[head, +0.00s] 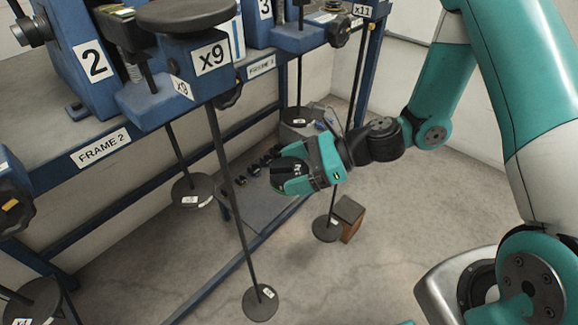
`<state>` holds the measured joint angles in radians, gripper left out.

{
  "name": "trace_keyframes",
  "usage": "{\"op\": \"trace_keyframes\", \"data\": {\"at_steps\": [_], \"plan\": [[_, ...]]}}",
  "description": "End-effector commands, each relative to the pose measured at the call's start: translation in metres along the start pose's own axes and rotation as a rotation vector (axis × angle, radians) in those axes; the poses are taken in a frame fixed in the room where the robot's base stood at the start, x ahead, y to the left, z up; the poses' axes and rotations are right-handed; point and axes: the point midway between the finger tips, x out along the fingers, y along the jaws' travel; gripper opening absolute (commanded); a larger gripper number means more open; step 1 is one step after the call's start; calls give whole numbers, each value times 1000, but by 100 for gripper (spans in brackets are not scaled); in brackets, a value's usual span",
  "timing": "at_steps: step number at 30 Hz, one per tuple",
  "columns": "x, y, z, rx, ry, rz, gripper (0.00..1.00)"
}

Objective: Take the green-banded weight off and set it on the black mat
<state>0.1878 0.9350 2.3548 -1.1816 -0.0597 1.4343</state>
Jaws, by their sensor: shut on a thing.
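My gripper (284,177), teal and black, is right of centre in the head view, in front of the frames and above the floor. It is shut on a dark thing that its fingers mostly hide. I cannot make out a green band on it, nor tell for sure that it is a weight. Dark discs hang on rods around it: one low in the middle (260,302), one below the gripper (327,229), one at the left (193,190) and one behind (300,117). I cannot pick out the black mat.
Blue frames line the left and top, with labels FRAME 2 (100,147) and FRAME 1 (262,67). A large dark pan (188,14) stands above the x9 block (211,57). Small black pieces lie behind the gripper. A brown block (348,216) stands on the floor.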

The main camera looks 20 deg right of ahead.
Motion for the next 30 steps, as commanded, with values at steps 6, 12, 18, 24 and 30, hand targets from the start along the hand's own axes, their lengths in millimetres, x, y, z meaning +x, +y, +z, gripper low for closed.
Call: {"op": "trace_keyframes", "data": {"at_steps": [6, 12, 18, 24, 30], "plan": [[-10, 0, -2, 1, -4, -2, 36], [-18, 0, -5, 1, -4, -2, 36], [-26, 0, -8, 1, -5, -1, 36], [-35, 0, -12, 1, -5, -2, 36], [-43, 0, -15, 1, -4, -2, 36]]}}
